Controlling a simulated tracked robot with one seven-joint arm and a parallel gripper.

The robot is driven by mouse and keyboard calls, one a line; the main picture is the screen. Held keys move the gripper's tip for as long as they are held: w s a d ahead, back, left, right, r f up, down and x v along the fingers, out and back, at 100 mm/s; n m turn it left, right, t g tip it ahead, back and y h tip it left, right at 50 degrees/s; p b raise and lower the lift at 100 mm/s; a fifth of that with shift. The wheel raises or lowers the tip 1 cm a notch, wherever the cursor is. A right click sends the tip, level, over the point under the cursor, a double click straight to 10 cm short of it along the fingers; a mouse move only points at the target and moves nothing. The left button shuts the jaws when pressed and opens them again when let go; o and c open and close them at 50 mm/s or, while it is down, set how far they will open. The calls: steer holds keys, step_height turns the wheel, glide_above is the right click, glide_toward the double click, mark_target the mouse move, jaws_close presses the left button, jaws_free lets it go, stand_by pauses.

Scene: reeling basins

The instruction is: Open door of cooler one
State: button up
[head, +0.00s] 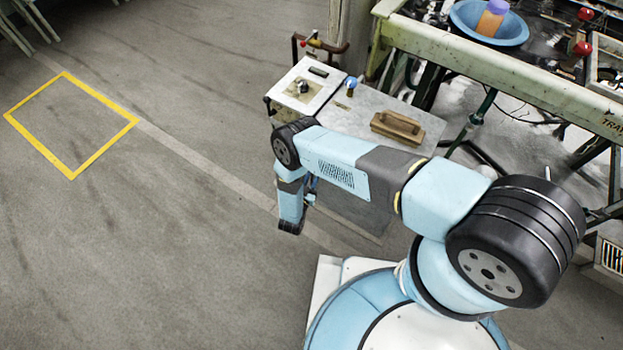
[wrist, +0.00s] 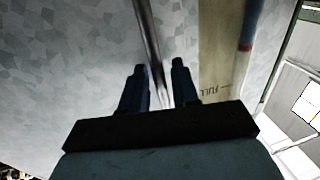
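A grey galvanised metal cabinet, likely cooler one, stands right of centre in the head view; its side panel (head: 352,207) is partly behind my arm. In the wrist view a mottled grey metal panel (wrist: 60,70) fills the left. A slim shiny vertical bar (wrist: 148,35), apparently a door handle, runs in front of it. My gripper (wrist: 158,68) is open, its two dark fingers on either side of the bar with narrow gaps. Whether the fingers reach around the bar is unclear.
A green-framed bench with a blue basin (head: 464,13) stands behind. A tan strip marked FULL (wrist: 214,60) is right of the bar.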

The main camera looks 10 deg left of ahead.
steer(key=shift+w, duration=0.1)
jaws_close()
stand_by(0.6)
